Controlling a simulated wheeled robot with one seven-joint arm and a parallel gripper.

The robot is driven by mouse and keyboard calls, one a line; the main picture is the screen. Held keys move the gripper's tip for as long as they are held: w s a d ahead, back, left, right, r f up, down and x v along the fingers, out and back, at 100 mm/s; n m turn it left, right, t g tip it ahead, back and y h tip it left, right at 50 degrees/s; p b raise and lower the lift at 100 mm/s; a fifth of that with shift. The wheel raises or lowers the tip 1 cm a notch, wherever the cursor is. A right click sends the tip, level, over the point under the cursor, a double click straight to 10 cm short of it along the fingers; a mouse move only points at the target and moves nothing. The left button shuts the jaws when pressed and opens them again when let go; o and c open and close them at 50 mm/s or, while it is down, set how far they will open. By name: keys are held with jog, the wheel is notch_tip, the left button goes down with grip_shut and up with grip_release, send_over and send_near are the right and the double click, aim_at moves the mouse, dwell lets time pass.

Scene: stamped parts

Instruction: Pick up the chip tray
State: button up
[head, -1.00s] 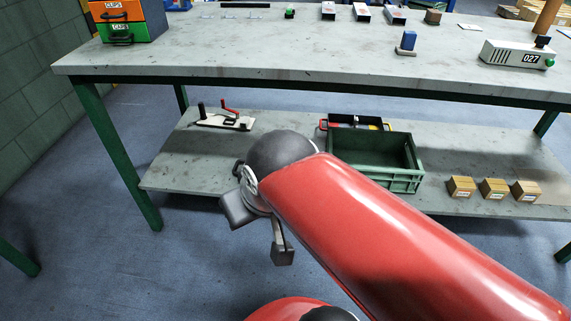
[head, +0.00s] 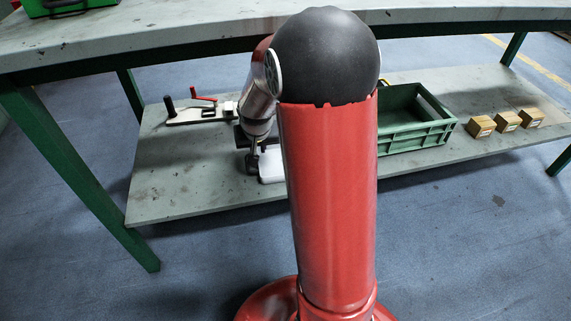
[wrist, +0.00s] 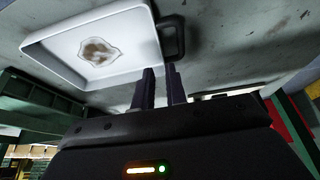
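The chip tray (wrist: 132,52) is a shallow white tray with a dark loop handle (wrist: 173,38) on one side and a small brownish patch on its floor. In the head view its white edge (head: 271,165) shows on the lower shelf, partly hidden behind my arm. My gripper (wrist: 161,70) has its two dark fingers apart with an empty gap between them. The fingertips are close to the handle, at its near end. I cannot tell whether they touch it. In the head view my gripper (head: 253,163) is low over the shelf, beside the tray.
The lower shelf (head: 165,187) also holds a clamp-like tool with a red handle (head: 203,108) at the left, a green crate (head: 420,135) to the right, and several small cardboard boxes (head: 507,121). The bench top (head: 190,22) lies above, limiting height. Floor in front is clear.

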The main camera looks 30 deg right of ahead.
jog(key=x, duration=0.2)
jog(key=b+x, duration=0.1)
jog(key=x, duration=0.1)
jog(key=s+x, duration=0.1)
jog(key=x, duration=0.1)
jog(key=shift+w+a+f+b, duration=0.2)
jog(key=shift+f+b, duration=0.15)
jog(key=shift+f, duration=0.15)
jog(key=shift+r, duration=0.1)
grip_shut()
